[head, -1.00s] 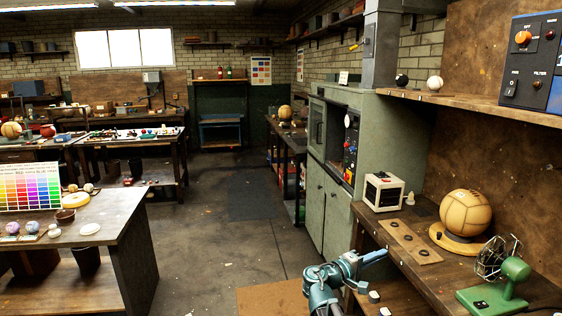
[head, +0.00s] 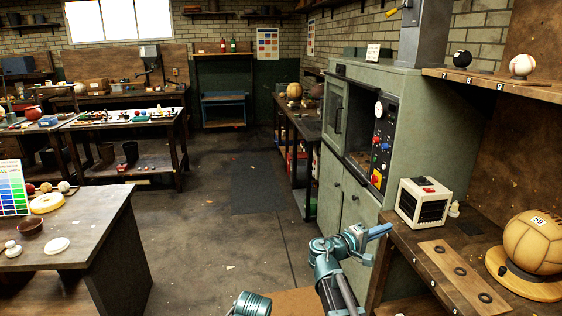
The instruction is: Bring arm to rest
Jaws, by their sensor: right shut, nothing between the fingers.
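My right arm rises from the bottom edge, right of centre. Its right gripper (head: 380,231) points right, with blue fingers shut and nothing between them. It is in front of the green-grey cabinet and beside the left end of the right-hand workbench (head: 400,262); I cannot tell whether it is over the bench edge. Another teal part of mine shows at the bottom edge, left of the right arm. My left gripper is not in view.
On the right bench are a white box with a dark grille (head: 422,202), a board with rings (head: 455,270) and a tan leather ball (head: 535,242) on a round stand. The green-grey cabinet (head: 352,205) stands behind. The floor (head: 215,225) in the middle is clear.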

